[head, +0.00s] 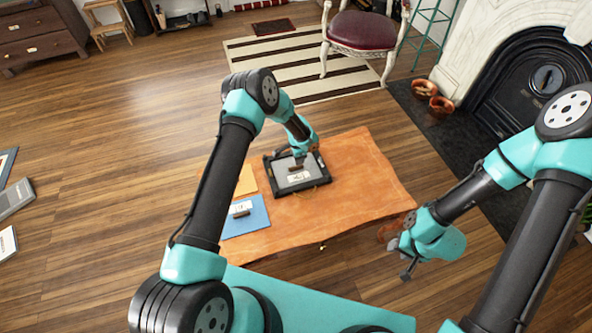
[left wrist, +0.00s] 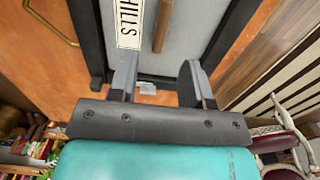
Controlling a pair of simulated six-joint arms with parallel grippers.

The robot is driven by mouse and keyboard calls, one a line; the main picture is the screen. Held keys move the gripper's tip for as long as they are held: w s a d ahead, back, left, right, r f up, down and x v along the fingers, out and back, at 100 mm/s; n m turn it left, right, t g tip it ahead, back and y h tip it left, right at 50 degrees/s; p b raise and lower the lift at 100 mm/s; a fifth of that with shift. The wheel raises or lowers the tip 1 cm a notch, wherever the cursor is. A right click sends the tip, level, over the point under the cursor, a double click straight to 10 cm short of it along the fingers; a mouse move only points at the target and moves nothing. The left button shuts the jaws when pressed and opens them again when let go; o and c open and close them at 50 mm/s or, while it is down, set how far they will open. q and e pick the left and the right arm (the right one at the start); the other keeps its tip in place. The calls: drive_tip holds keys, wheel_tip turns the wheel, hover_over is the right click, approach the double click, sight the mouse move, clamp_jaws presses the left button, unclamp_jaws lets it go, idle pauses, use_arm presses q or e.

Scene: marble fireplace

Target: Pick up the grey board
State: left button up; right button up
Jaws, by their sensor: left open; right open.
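The grey board (head: 290,179) lies in a black tray (head: 317,186) on the orange wooden table. It carries a brown handle and a white label. My left gripper (head: 298,163) is over the board's far edge. In its wrist view the left gripper's fingers (left wrist: 158,80) are apart with nothing between them, short of the handle. My right gripper (head: 400,262) is open and empty, off the table's near right side.
A blue board (head: 255,221) and a yellow-orange board (head: 246,180) lie on the table (head: 365,185) left of the tray. The table's right part is clear. A red-seated chair (head: 362,31) stands behind, and a black fireplace (head: 530,85) is at the right.

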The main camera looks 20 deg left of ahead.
sight(296, 168)
use_arm(q)
drive_tip(key=shift+f, duration=0.75)
drive_tip(key=shift+s+a+f, duration=0.1)
drive_tip(key=shift+a+f, duration=0.05)
drive_tip(key=shift+f, duration=1.15)
drive_tip(key=shift+s+a+f, duration=0.1)
drive_tip(key=shift+a+f, duration=0.05)
drive_tip(key=shift+f, duration=1.15)
clamp_jaws()
